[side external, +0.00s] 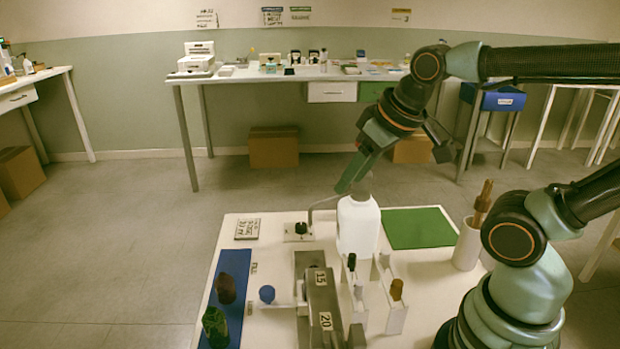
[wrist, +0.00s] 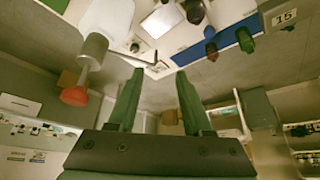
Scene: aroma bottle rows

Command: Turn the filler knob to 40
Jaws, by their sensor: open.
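A grey block-like device (side external: 318,290) stands at the front middle of the white table, with the numbers 15 and 20 on it. A blue round knob (side external: 267,294) sits on a shaft at its left; it also shows in the wrist view (wrist: 209,32). A small black knob (side external: 301,228) stands on a pale plate behind the device. I cannot tell for sure which is the filler knob, nor read any setting. My gripper (side external: 347,184) is open and empty, raised near the top of the white bottle (side external: 358,230). Its two green fingers (wrist: 157,82) stand apart in the wrist view.
A dark red bottle (side external: 226,289) and green bottle (side external: 215,326) stand on a blue mat (side external: 237,262). A green mat (side external: 418,228), a rack with small bottles (side external: 396,316) and a cup (side external: 467,246) stand at right. A bent thin pipe (side external: 322,203) rises beside the white bottle.

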